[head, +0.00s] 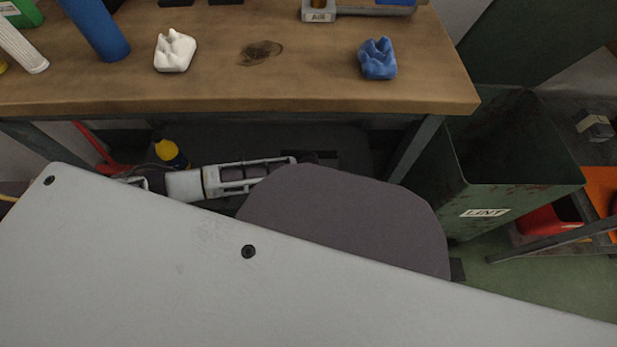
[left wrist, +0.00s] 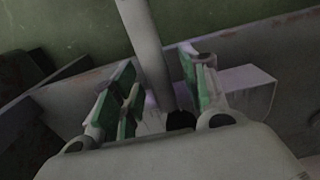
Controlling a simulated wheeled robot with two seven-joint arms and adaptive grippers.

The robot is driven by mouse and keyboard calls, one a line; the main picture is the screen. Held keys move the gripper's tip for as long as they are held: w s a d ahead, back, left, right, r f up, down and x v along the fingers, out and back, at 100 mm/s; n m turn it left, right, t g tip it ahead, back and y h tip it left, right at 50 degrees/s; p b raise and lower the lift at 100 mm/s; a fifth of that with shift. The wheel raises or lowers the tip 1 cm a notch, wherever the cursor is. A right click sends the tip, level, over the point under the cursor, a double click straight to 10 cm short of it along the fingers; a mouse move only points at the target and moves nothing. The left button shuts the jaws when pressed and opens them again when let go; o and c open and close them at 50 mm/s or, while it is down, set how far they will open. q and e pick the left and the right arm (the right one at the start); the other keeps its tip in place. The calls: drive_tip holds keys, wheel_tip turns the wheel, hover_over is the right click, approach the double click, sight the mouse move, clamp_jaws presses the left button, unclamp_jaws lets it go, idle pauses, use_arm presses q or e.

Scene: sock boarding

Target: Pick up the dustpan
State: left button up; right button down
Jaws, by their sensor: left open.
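I cannot make out the dustpan for certain in either view. In the left wrist view a grey rod (left wrist: 148,45) runs down between the fingers of my left gripper (left wrist: 158,62). The fingers stand apart on either side of it, with green pads. I cannot tell whether the rod is the dustpan's handle. A pale box-like shape (left wrist: 250,85) lies just right of the fingers. In the head view my left arm reaches rightward under the workbench, and its gripper end is hidden. My right gripper is in neither view.
The wooden workbench (head: 300,92) holds a white lump (head: 175,52) and a blue lump (head: 378,60). A green bin labelled LINT (head: 500,190) stands at the right. A rounded purple-grey surface (head: 350,220) blocks the view beneath the bench. A yellow-and-black object (head: 170,153) is below the bench.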

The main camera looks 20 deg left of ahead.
use_arm(q)
drive_tip(key=shift+c, duration=0.3)
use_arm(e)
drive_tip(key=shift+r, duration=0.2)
use_arm(q)
clamp_jaws()
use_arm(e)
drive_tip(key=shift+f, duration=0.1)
use_arm(q)
drive_tip(key=shift+r, duration=0.1)
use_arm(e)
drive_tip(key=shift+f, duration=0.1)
use_arm(q)
drive_tip(key=shift+r, duration=0.1)
